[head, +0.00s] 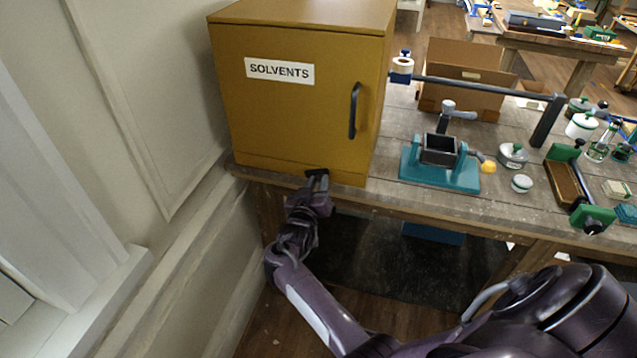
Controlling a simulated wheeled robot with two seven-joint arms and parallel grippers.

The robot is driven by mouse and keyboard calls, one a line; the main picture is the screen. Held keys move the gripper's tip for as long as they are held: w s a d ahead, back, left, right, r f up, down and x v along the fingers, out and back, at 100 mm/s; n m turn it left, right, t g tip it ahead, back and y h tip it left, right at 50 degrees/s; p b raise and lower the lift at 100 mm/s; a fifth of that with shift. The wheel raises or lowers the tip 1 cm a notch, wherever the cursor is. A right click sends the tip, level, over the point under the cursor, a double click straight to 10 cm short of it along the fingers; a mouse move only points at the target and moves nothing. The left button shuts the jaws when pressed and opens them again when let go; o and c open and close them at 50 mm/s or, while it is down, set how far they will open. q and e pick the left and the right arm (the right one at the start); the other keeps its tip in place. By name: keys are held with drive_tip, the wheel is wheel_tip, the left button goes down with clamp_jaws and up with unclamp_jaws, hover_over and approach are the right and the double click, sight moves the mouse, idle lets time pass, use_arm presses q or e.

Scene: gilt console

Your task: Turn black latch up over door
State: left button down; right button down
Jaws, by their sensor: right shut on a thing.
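A mustard-yellow cabinet (290,125) labelled SOLVENTS stands at the left end of the workbench. Its front door looks shut, with a black upright handle (354,110) near the right edge. My right gripper (316,184) is at the bottom edge of the cabinet front, below the handle. It is shut on the black latch (322,173), of which only a small dark part shows. The fingers and latch blend together, so the latch's exact angle cannot be told. My left gripper is not in view.
A teal vise-like fixture (440,172) stands right of the cabinet, with an open cardboard box (465,72) behind it. Jars and tools crowd the bench's right side. A pale panelled wall (150,90) is close on the left.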

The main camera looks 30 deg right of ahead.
drive_tip(key=r+n+p, duration=0.1)
drive_tip(key=n, duration=0.2)
drive_tip(key=shift+w+a+r+n+p, duration=0.15)
drive_tip(key=shift+w+r+n+p, duration=0.15)
drive_tip(key=shift+w+r+p, duration=0.1)
drive_tip(key=n, duration=0.2)
drive_tip(key=shift+w+a+r+n+p, duration=0.25)
drive_tip(key=shift+w+n+p, duration=0.05)
drive_tip(key=shift+n+p, duration=0.1)
drive_tip(key=n, duration=0.2)
drive_tip(key=w+n, duration=0.1)
drive_tip(key=shift+a+r+n+p, duration=0.25)
drive_tip(key=shift+a+n+p, duration=0.05)
drive_tip(key=shift+a+p, duration=0.1)
drive_tip(key=shift+w+a+r+n, duration=0.1)
drive_tip(key=shift+w+a+n, duration=0.15)
drive_tip(key=shift+n, duration=0.65)
drive_tip(key=shift+w+a+n, duration=0.15)
drive_tip(key=shift+w+n, duration=0.1)
drive_tip(key=shift+n, duration=0.65)
drive_tip(key=c, duration=1.6)
unclamp_jaws()
drive_tip(key=o, duration=0.4)
drive_tip(key=shift+w+d+f, duration=0.1)
drive_tip(key=shift+f, duration=0.1)
